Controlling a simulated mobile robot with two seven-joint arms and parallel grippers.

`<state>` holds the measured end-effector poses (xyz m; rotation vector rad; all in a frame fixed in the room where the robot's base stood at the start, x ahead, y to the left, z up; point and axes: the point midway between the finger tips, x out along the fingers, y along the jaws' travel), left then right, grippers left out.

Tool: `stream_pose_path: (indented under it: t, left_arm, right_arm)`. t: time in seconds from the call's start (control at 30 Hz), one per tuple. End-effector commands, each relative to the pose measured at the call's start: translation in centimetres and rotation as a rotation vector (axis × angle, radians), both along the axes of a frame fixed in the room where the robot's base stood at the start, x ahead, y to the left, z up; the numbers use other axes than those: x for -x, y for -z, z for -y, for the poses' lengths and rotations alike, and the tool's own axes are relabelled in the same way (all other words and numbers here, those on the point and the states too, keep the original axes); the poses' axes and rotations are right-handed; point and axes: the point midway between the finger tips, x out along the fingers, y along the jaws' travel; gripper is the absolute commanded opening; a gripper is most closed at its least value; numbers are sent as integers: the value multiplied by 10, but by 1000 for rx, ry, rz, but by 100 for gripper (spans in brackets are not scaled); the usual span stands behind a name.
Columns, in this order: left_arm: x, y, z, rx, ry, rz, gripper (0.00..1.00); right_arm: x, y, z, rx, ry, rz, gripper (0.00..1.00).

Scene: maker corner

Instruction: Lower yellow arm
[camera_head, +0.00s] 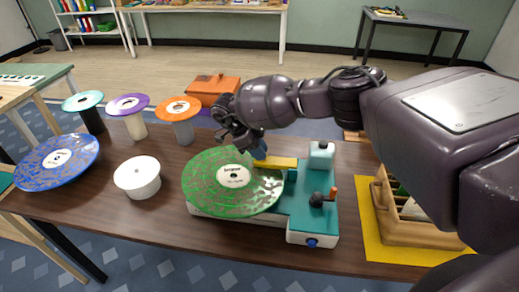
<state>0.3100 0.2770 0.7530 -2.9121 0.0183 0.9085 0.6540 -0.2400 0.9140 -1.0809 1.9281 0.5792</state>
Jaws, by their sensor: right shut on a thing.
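The yellow arm (278,162) is on the teal-topped turntable (309,220) and reaches left from near the teal-and-white block (321,154) to the edge of the green record (225,194). The green record lies on the turntable's left part. My right gripper (256,152) comes in from the right and is shut at the left end of the yellow arm, with a small blue piece showing between them. Its fingers partly hide that end, and I cannot tell the gap between arm and record. My left gripper is out of view.
A blue record (55,162), a white cylinder (137,178) and several coloured discs on stands are at the left. An orange box (214,86) stands behind. A wooden crate (412,222) on a yellow mat (374,238) is at the right. The front left tabletop is clear.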

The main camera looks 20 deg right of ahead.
Motion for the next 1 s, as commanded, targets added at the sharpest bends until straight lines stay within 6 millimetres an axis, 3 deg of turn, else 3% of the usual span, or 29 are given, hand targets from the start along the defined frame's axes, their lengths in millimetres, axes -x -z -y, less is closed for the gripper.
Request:
stream_pose_path:
  t: [0.13, 0.17, 0.33, 0.67, 1.0]
  left_arm:
    - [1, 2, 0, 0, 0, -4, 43]
    - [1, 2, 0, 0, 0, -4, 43]
    - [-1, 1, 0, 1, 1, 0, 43]
    - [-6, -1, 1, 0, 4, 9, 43]
    - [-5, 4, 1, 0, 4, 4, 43]
  right_arm:
    - [2, 4, 1, 1, -1, -6, 0]
    - [2, 4, 1, 1, -1, -6, 22]
    - [2, 3, 0, 0, -1, -5, 45]
    - [0, -1, -2, 0, -1, -2, 45]
    - [-15, -44, -26, 0, -2, 0, 45]
